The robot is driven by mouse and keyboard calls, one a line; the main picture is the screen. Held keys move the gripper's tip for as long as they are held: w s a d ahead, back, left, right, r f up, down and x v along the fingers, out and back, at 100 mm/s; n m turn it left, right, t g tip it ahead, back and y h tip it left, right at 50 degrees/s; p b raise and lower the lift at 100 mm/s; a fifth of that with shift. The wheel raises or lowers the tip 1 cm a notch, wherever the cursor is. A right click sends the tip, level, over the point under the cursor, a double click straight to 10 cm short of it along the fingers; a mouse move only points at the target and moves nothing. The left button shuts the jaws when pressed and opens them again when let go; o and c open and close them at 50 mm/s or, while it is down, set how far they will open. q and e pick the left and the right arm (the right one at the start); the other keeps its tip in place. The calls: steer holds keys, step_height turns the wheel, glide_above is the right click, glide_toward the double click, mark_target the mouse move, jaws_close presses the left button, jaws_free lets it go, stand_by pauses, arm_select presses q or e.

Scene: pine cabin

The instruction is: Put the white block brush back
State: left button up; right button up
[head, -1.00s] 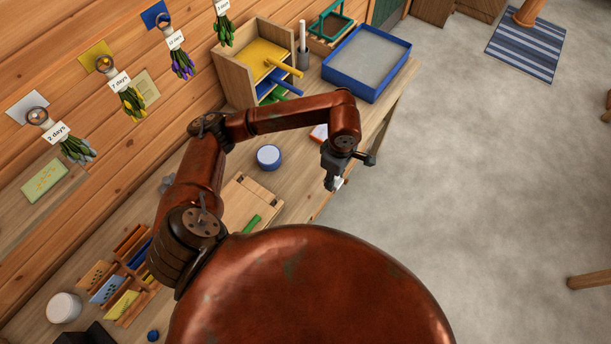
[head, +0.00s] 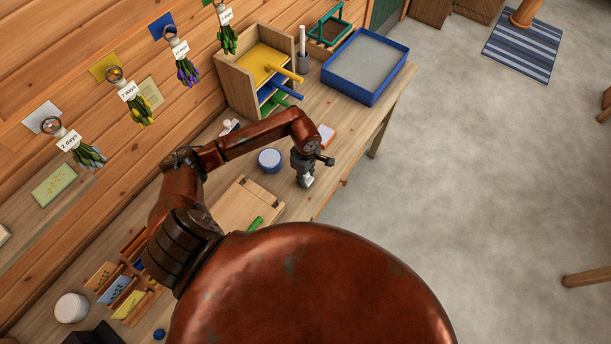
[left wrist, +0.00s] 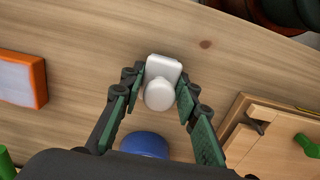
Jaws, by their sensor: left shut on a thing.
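The white block brush (left wrist: 164,70) is a small rounded white block with a round knob, seen in the left wrist view between my fingers. My left gripper (left wrist: 159,80) is shut on it. In the head view my left gripper (head: 306,178) points down over the front part of the workbench, with a bit of the white brush (head: 308,182) at its tips. Whether the brush touches the wood is hard to tell. My right gripper is in neither view.
A blue-rimmed round tin (head: 270,159) stands left of the gripper, and an orange-edged white pad (head: 326,136) lies behind it. A wooden board (head: 240,206) lies nearer me. A cubby with coloured trays (head: 240,85) and a blue tray (head: 330,77) stand farther back.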

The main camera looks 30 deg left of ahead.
arm_select(q)
steer(key=shift+f, duration=0.15)
steer(key=shift+f, duration=0.1)
steer(key=o, duration=1.1)
steer(key=shift+r, duration=0.2)
step_height(320, 180, up, 12)
steer(key=shift+f+b, duration=0.1)
steer(key=shift+b, duration=0.85)
